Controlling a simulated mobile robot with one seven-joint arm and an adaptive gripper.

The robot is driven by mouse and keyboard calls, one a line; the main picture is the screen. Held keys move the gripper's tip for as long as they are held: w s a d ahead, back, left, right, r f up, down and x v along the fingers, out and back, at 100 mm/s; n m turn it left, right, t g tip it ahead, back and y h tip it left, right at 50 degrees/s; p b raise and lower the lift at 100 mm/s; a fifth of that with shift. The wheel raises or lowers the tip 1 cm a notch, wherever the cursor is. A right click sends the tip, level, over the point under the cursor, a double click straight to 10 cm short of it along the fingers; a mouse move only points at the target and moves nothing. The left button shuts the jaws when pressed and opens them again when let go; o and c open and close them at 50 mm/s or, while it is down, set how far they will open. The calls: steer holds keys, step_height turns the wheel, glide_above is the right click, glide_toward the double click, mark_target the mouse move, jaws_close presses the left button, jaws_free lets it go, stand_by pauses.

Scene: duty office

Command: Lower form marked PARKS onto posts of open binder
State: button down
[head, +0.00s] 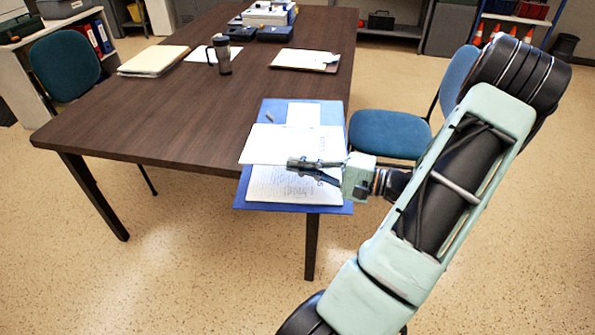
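The open blue binder (334,112) lies at the table's right front corner, its lower part reaching past the table edge. A page with lines of writing (285,187) lies on its lower half. A white form (262,146) lies across the binder's middle and sticks out past its left edge. Its lettering is too small to read as PARKS. My gripper (292,165) reaches in from the right over the form's lower edge and appears shut on it. I cannot tell how far the form is above the binder. The binder's posts are hidden.
On the dark table (160,110) stand a travel mug (222,55), a paper stack (153,60) and a clipboard (305,60). Black cases and a white device (268,14) are at the back. A blue chair (390,133) stands close right of the table. The table's left front is clear.

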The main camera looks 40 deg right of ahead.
steer(key=shift+f+b, duration=2)
steer(key=shift+f, duration=0.75)
steer(key=shift+f+b, duration=0.95)
steer(key=shift+f, duration=0.05)
stand_by(0.3)
steer(key=c, duration=2.1)
jaws_free()
steer(key=v, duration=1.2)
